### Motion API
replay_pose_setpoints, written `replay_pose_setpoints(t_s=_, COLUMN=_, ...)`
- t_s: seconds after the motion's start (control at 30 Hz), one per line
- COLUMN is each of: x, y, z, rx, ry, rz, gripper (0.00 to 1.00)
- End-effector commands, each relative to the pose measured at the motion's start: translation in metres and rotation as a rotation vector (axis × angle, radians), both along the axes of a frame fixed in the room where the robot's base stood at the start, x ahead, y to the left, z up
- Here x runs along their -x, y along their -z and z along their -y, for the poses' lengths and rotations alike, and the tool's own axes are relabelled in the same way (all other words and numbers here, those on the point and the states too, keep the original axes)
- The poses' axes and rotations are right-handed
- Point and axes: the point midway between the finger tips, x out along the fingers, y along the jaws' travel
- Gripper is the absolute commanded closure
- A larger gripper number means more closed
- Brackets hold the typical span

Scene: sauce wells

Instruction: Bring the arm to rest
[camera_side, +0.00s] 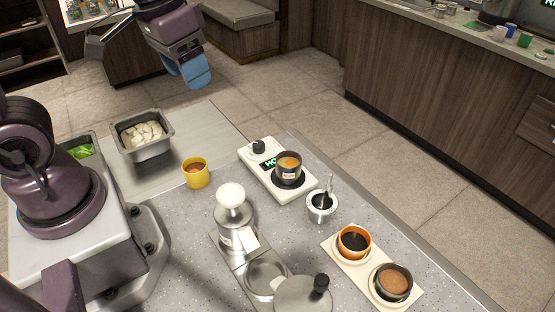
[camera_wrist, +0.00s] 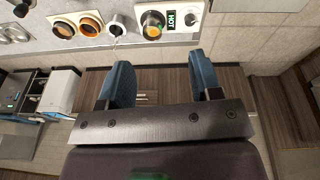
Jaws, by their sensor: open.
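My gripper (camera_side: 195,72) is raised above the far side of the counter at the upper left of the side view, away from everything on it. In the wrist view the two blue fingers of my gripper (camera_wrist: 163,82) stand wide apart with nothing between them. The fingers overlap each other in the side view.
The counter holds a metal tub of white pieces (camera_side: 143,133), a yellow cup (camera_side: 196,175), a hot plate (camera_side: 264,165) bearing a pot (camera_side: 289,167), a small metal cup with utensils (camera_side: 321,208), a white-knobbed canister (camera_side: 236,225), and an orange cup (camera_side: 354,241) beside a dark cup (camera_side: 393,283).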

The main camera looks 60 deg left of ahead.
Motion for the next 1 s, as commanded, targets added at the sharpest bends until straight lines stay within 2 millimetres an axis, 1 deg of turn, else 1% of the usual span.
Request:
replay_pose_setpoints(t_s=0.03, x=0.012, y=-0.010, z=0.003, rx=-0.016, ry=0.029, rz=0.050, gripper=0.41)
replay_pose_setpoints(t_s=0.1, x=0.025, y=-0.019, z=0.007, rx=-0.036, ry=0.060, rz=0.105, gripper=0.41)
replay_pose_setpoints(t_s=0.2, x=0.037, y=-0.031, z=0.010, rx=-0.056, ry=0.082, rz=0.180, gripper=0.41)
replay_pose_setpoints(t_s=0.3, x=0.044, y=-0.040, z=0.013, rx=-0.065, ry=0.092, rz=0.240, gripper=0.41)
replay_pose_setpoints(t_s=0.4, x=0.046, y=-0.048, z=0.014, rx=-0.068, ry=0.094, rz=0.279, gripper=0.41)
replay_pose_setpoints(t_s=0.47, x=0.046, y=-0.050, z=0.014, rx=-0.069, ry=0.094, rz=0.288, gripper=0.41)
replay_pose_setpoints(t_s=1.0, x=0.046, y=-0.050, z=0.014, rx=-0.067, ry=0.092, rz=0.288, gripper=0.41)
